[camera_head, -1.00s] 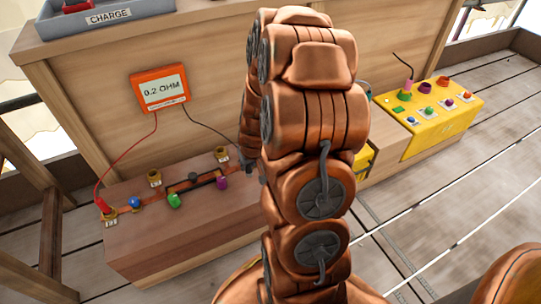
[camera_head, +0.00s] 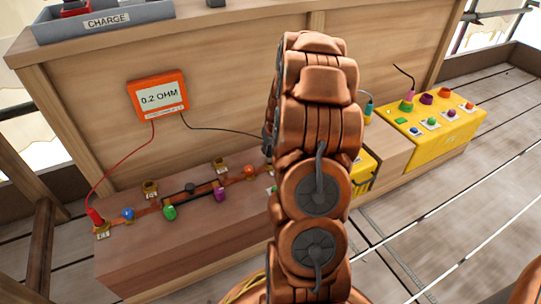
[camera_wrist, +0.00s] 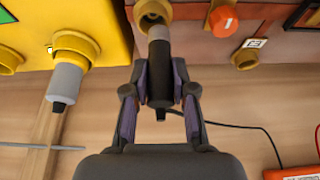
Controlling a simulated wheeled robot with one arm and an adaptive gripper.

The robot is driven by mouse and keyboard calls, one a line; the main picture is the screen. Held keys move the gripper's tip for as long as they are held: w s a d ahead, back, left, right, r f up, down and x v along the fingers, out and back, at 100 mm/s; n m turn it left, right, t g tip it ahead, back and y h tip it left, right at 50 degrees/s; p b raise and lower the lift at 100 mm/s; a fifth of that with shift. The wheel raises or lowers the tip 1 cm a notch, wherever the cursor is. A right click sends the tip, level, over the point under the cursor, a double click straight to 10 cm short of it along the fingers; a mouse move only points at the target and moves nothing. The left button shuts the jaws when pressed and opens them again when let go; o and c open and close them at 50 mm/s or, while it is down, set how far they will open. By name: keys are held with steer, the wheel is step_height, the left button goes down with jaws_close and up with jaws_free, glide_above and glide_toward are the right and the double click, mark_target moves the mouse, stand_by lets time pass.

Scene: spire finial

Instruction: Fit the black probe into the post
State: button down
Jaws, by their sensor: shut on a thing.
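In the wrist view my gripper (camera_wrist: 160,78) is shut on the black probe (camera_wrist: 158,88). The probe's grey tip points up the picture at a brass post (camera_wrist: 152,10) on the brown wooden block. The tip is close to the post's opening; I cannot tell whether it has entered. The black lead (camera_wrist: 231,127) trails off to the right from the probe. In the head view the lead (camera_head: 220,130) runs from the orange meter (camera_head: 158,95), which reads 0.2 OHM, to behind my arm. My arm hides the gripper, probe and target post there.
The wooden block (camera_head: 160,255) carries coloured knobs, brass posts and a red probe (camera_head: 95,216) at its left end. A yellow box (camera_head: 445,140) with several coloured parts stands to the right.

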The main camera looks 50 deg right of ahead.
steer(key=shift+w+d, duration=0.1)
steer(key=shift+d, duration=0.2)
steer(key=shift+d+f+b, duration=0.15)
steer(key=shift+f+b, duration=0.2)
step_height(320, 180, down, 3)
steer(key=shift+f+b, duration=0.1)
steer(key=shift+b, duration=0.75)
steer(key=c, duration=0.9)
jaws_free()
steer(key=shift+c, duration=0.2)
